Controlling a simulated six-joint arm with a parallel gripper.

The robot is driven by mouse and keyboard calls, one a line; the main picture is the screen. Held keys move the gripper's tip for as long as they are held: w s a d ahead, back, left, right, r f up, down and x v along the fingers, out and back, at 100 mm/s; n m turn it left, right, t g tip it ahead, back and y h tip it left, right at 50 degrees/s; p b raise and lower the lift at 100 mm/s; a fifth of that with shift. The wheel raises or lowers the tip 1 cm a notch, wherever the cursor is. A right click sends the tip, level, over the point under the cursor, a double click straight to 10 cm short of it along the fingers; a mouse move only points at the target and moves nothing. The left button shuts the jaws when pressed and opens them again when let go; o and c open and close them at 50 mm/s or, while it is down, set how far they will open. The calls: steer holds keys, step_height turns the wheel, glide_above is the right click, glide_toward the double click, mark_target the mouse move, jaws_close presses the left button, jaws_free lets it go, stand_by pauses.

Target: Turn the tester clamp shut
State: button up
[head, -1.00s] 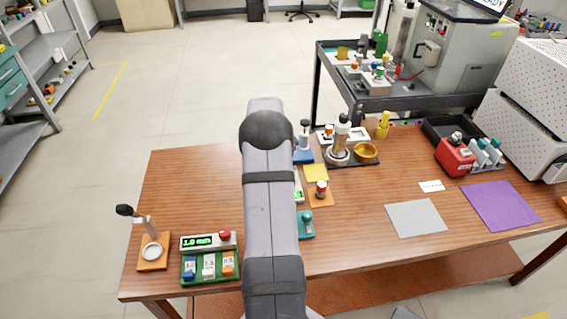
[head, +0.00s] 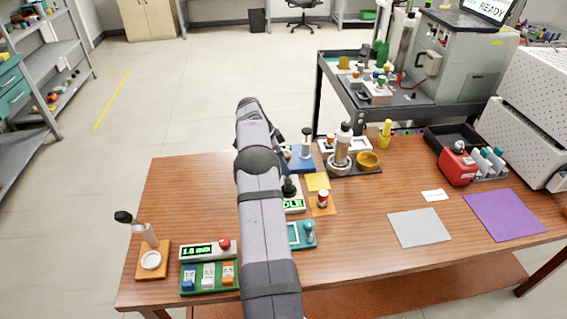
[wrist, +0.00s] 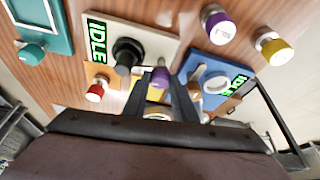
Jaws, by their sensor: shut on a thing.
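My gripper (wrist: 165,88) is in the lower middle of the wrist view, its fingers shut. A purple knob (wrist: 160,75) shows at the fingertips and seems to be what they hold; the exact contact is unclear. To the left is a white unit (wrist: 150,40) with a green IDLE display and an upright black knob (wrist: 127,52). To the right is a blue unit (wrist: 208,68) with a pale ring and its own IDLE display. I cannot tell for sure which part is the tester clamp. In the head view my arm hides the gripper.
A teal unit (wrist: 45,20) and a red knob (wrist: 94,92) are near the white unit. Another purple knob (wrist: 219,26) and a yellow knob (wrist: 270,45) stand nearby. In the head view, a lever stand (head: 152,258) is front left; bare table lies right of the teal unit.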

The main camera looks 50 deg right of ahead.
steer(key=shift+w+d+r+m+p, duration=0.1)
steer(key=shift+w+r+m+p, duration=0.1)
steer(key=shift+m+p, duration=0.45)
steer(key=shift+f+m+g+p, duration=0.15)
steer(key=shift+m+g+p, duration=0.25)
steer(key=shift+p, duration=0.55)
steer(key=shift+s, duration=0.1)
steer(key=o, duration=1)
steer(key=shift+o, duration=0.2)
steer(key=shift+y, duration=0.3)
steer(key=p+v, duration=0.7)
steer(key=shift+a, duration=0.2)
